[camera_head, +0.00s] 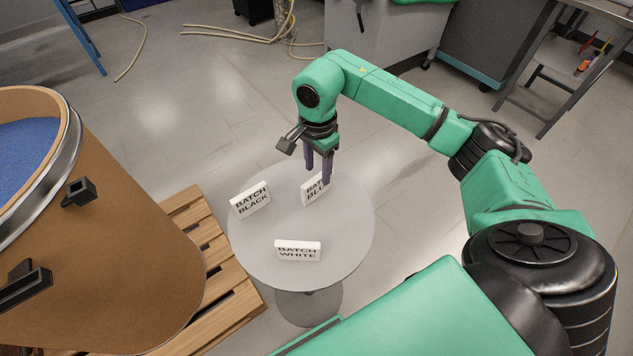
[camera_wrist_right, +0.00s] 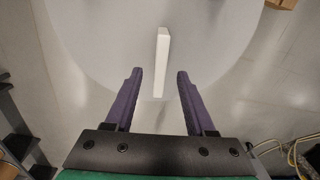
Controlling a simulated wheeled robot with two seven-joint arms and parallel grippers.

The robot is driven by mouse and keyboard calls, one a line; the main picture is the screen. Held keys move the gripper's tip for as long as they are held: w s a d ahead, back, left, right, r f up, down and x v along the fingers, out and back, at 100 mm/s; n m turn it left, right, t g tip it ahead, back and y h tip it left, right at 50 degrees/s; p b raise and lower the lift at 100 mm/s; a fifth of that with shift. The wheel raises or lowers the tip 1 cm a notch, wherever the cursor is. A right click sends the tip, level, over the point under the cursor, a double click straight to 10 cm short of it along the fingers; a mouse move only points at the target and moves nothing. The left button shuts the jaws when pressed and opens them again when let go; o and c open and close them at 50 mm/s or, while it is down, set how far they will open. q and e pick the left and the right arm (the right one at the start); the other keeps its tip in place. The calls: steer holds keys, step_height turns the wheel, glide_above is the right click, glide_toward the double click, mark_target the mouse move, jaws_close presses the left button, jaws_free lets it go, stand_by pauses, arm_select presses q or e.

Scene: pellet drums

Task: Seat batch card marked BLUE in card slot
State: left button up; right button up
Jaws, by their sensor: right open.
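The batch card marked BLUE (camera_head: 314,190) stands upright on a round grey table (camera_head: 340,245), partly hidden by my right gripper in the head view. My right gripper (camera_head: 325,180) is open and points down at this card. In the right wrist view the card is a thin white bar (camera_wrist_right: 161,62), seen from above between the lines of the two purple fingers (camera_wrist_right: 159,85); a gap shows on each side. The card slot is the black holder (camera_head: 80,191) or the lower black bracket (camera_head: 25,285) on the drum; I cannot tell which. My left gripper is not in view.
The cards marked BLACK (camera_head: 250,200) and WHITE (camera_head: 298,250) stand on the same table. A brown drum (camera_head: 110,240) of blue pellets stands on a wooden pallet (camera_head: 235,305) at the left. Hoses (camera_head: 240,36) lie on the floor behind.

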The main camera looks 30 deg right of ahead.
mark_target(317, 177)
step_height(317, 177, down, 5)
steer(key=shift+f+p, duration=0.1)
steer(key=shift+p, duration=0.9)
steer(key=shift+f, duration=0.1)
steer(key=c, duration=0.9)
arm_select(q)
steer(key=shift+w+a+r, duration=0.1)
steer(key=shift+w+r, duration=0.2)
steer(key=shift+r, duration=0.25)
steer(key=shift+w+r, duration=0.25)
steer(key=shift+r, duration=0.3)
arm_select(e)
jaws_close()
